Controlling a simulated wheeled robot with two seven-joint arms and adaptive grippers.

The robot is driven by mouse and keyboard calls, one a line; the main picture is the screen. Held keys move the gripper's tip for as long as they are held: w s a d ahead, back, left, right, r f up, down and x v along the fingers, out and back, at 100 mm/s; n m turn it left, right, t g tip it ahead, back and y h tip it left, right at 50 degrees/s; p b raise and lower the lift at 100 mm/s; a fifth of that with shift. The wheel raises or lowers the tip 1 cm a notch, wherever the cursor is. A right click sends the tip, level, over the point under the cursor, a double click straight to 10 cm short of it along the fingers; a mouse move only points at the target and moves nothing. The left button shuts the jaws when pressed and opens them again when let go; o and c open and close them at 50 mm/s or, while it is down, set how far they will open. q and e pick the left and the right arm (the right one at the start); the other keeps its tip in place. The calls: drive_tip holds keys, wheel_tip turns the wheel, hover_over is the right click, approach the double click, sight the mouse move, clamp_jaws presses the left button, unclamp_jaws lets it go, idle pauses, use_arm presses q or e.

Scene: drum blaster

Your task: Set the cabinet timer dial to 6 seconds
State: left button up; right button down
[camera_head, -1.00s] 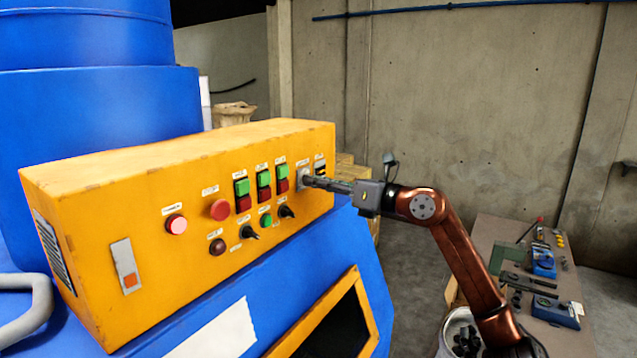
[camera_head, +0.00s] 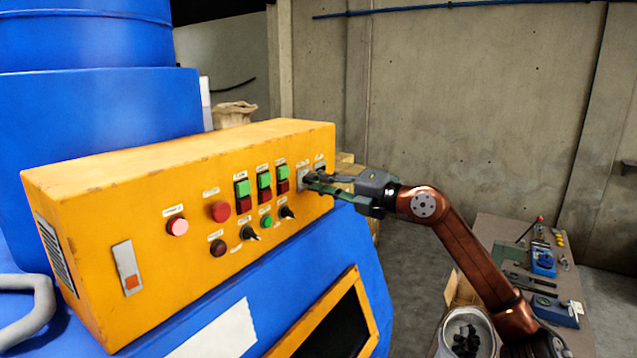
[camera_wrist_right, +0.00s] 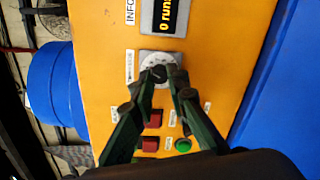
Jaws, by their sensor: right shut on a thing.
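The yellow control cabinet (camera_head: 160,160) stands at the left and centre of the head view. Its timer dial, a small black knob on a pale scale plate (camera_wrist_right: 150,58), is at the panel's right end. My right gripper (camera_head: 312,181) reaches in from the right, with its fingertips at the dial. In the right wrist view the gripper (camera_wrist_right: 167,74) is shut on the dial knob (camera_wrist_right: 158,73). The fingers partly cover the plate, and I cannot read the dial's setting. My left gripper is not in view.
A display (camera_wrist_right: 172,17) sits beside the dial. Green and red switches (camera_head: 264,186), black selector knobs (camera_head: 287,212) and a red button (camera_head: 220,211) are to the left. A tool bench (camera_head: 520,250) and a bucket (camera_head: 468,325) stand at the lower right.

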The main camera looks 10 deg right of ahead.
drive_tip(key=shift+m, duration=1.9)
drive_tip(key=c, duration=1.9)
unclamp_jaws()
drive_tip(key=v, duration=1.2)
drive_tip(key=shift+d, duration=0.15)
drive_tip(key=shift+w, duration=0.1)
